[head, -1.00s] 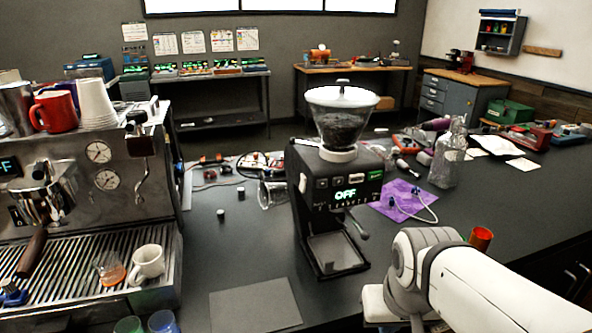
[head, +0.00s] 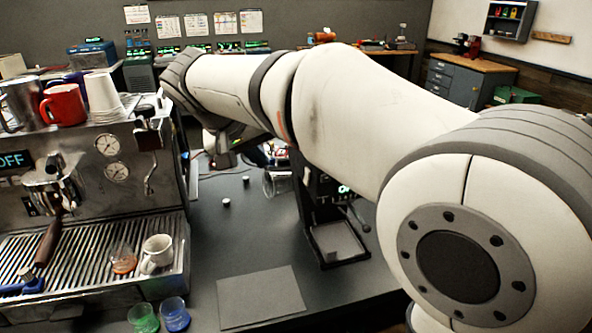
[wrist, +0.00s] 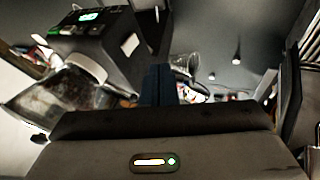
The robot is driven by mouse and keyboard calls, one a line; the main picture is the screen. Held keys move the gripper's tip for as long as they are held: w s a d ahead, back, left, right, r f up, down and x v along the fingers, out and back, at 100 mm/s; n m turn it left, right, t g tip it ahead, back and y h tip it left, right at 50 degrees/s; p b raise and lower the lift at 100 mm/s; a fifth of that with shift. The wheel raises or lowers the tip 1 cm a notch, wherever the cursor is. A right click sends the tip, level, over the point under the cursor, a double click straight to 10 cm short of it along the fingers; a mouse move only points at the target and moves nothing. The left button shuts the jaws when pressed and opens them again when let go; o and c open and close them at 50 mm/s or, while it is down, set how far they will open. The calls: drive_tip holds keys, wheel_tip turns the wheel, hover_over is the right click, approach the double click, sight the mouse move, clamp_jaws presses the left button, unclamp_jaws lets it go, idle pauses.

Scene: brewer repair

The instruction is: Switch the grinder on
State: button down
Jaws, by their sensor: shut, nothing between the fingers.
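The grinder (head: 318,190) stands on the dark counter, mostly hidden behind my arm in the head view. Its lower front and catch tray show, with a sliver of green display. In the wrist view the grinder (wrist: 108,45) is at upper left, tilted, with a lit green display too small to read. A pale rectangular part (wrist: 130,45) is on its side face, and its clear hopper (wrist: 60,95) is at left. My gripper (wrist: 160,85) is shut and empty, with its fingertips just beside the grinder in that picture. Whether they touch it is unclear.
The espresso machine (head: 90,180) fills the left, with cups on top and on its drip tray. A grey mat (head: 262,298) and green and blue cups (head: 145,316) are at the front. Two small cylinders (head: 227,203) stand on the counter left of the grinder.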

sight(306, 177)
drive_tip(key=shift+a+r, duration=0.1)
drive_tip(key=w+d+f+p, duration=0.2)
drive_tip(key=w+d+f, duration=0.4)
drive_tip(key=d+f, duration=0.1)
drive_tip(key=shift+f, duration=0.85)
drive_tip(key=shift+d, duration=0.1)
idle(0.3)
